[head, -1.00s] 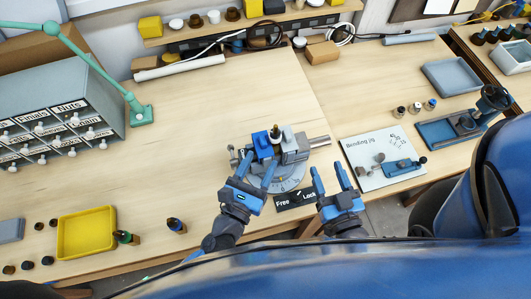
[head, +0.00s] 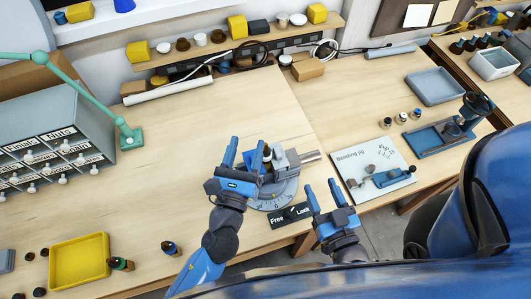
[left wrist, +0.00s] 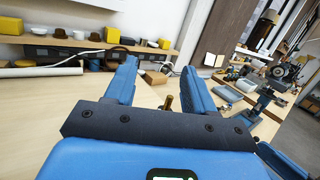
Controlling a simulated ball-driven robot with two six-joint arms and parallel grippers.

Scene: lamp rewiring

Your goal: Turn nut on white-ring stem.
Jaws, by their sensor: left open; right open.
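A grey and blue vise (head: 287,161) stands on a round dial base (head: 284,197) at the bench's front. A dark-topped stem (head: 267,152) stands upright in it, partly hidden; its ring colour and nut are too small to tell. My left gripper (head: 246,147) is open at the vise's left, fingers pointing away from me, beside the stem. My right gripper (head: 321,187) is open and empty, in front of and right of the vise.
A Free/Lock plate (head: 290,215) lies in front of the vise. The bending jig board (head: 372,168) is to the right, with a grey-blue tray (head: 436,86) behind. A yellow tray (head: 80,262) and dark bottles (head: 120,263) are at left. The bench behind the vise is clear.

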